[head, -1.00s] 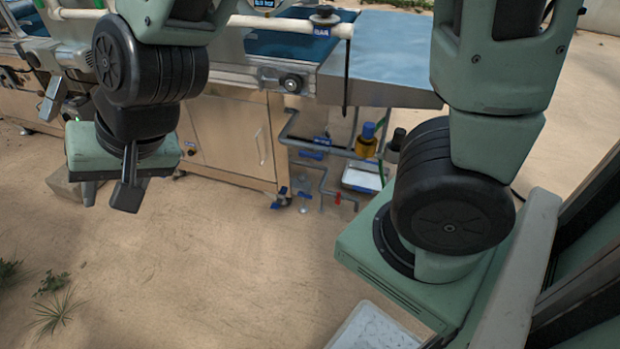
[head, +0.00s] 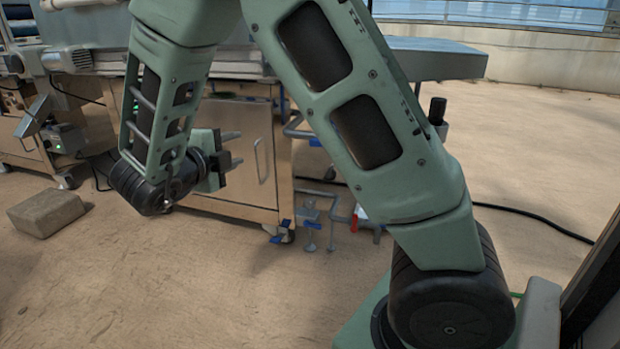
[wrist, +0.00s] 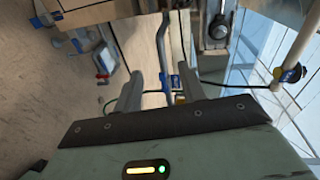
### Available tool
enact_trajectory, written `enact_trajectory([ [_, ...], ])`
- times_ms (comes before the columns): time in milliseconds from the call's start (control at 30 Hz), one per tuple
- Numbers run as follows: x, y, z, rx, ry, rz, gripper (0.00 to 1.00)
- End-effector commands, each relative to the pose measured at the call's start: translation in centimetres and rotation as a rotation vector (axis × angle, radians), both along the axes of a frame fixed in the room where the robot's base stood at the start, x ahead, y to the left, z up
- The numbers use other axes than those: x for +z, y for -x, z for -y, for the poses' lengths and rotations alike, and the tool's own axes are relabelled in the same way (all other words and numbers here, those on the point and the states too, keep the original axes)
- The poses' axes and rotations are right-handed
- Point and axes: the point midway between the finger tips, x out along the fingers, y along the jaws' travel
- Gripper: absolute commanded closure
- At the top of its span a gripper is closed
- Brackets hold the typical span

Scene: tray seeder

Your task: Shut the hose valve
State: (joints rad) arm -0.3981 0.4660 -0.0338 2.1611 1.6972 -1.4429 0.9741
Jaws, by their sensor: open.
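A small red handle (head: 354,218) shows low on the grey pipework (head: 330,205) at the machine's right end; it may be the hose valve. In the wrist view a small red part (wrist: 102,77) shows at the left, and a blue fitting (wrist: 175,82) sits by a grey pipe (wrist: 163,42). I cannot tell which of these is the valve. My gripper (head: 238,148) is open and empty, in front of the cabinet and pointing right, apart from the pipework. My arm hides part of the pipes. In the wrist view the fingers (wrist: 163,76) stand wide apart.
The steel cabinet (head: 235,150) stands behind my gripper. A stone block (head: 46,213) lies on the sandy floor at left. A black cable (head: 535,215) runs over the floor at right. The floor in front of the cabinet is clear.

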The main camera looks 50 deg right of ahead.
Motion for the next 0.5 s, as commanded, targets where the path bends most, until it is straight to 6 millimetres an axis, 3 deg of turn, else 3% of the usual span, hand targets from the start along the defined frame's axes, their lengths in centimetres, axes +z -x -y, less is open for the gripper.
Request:
enact_trajectory([
  [33, -2.5, 0.9, 0.7, -0.076, 0.030, 0.023, 0.59],
  [100, -3.4, 2.1, 1.4, -0.169, 0.067, 0.054, 0.59],
  [300, -4.2, 4.2, 2.2, -0.312, 0.136, 0.097, 0.59],
  [500, -4.2, 4.5, 3.8, -0.333, 0.145, 0.105, 0.59],
])
